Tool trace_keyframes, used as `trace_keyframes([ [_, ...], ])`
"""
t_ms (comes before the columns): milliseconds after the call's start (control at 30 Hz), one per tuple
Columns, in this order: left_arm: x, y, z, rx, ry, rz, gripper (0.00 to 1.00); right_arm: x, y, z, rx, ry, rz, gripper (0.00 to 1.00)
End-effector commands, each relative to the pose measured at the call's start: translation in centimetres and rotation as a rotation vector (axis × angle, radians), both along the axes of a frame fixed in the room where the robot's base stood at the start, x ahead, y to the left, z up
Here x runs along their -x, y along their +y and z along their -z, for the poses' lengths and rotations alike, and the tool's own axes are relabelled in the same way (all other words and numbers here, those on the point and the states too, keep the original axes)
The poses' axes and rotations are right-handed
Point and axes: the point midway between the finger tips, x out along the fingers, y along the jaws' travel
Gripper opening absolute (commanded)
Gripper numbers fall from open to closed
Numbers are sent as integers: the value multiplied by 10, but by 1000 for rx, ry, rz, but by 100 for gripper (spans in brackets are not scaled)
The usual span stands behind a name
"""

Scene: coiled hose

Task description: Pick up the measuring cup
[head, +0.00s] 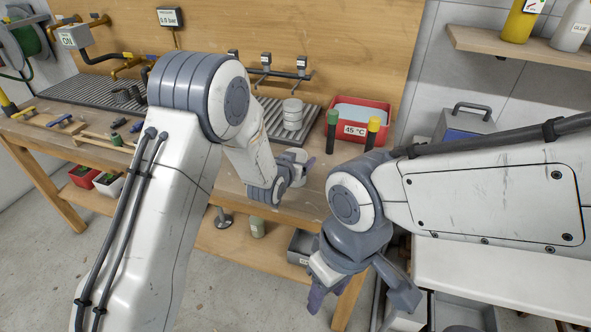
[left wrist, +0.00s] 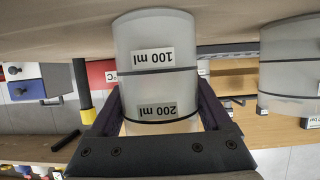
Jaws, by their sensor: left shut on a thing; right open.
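The measuring cup (left wrist: 158,70) is a translucent white cylinder with dark lines and labels reading 100 ml and 200 ml. The left wrist view shows it upside down. My left gripper (left wrist: 160,112) is shut on it, one dark finger on each side. In the head view the cup (head: 299,156) is partly hidden by my left gripper (head: 296,172) at the bench's front part. I cannot tell whether its base touches the bench. My right gripper (head: 362,296) is open and empty, in front of the bench and lower.
A similar banded cylinder (head: 292,115) stands behind on the bench; one also shows in the left wrist view (left wrist: 291,70). A red tub (head: 362,112) labelled 45 °C and green-capped and yellow-capped tubes (head: 372,132) stand to the right. A ribbed tray (head: 275,122) lies behind.

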Motion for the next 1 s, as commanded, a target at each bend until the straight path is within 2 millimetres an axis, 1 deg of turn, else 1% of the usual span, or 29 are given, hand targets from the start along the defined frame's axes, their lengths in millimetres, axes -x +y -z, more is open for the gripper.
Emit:
trace_keyframes([
  [267,0,0,-5,1,-2,0,28,0,0,-3,0,0,0,50],
  [800,0,0,-48,1,-2,0,28,0,0,-31,0,0,0,50],
  [1000,0,0,-51,0,0,0,28,0,0,-32,0,0,0,50],
])
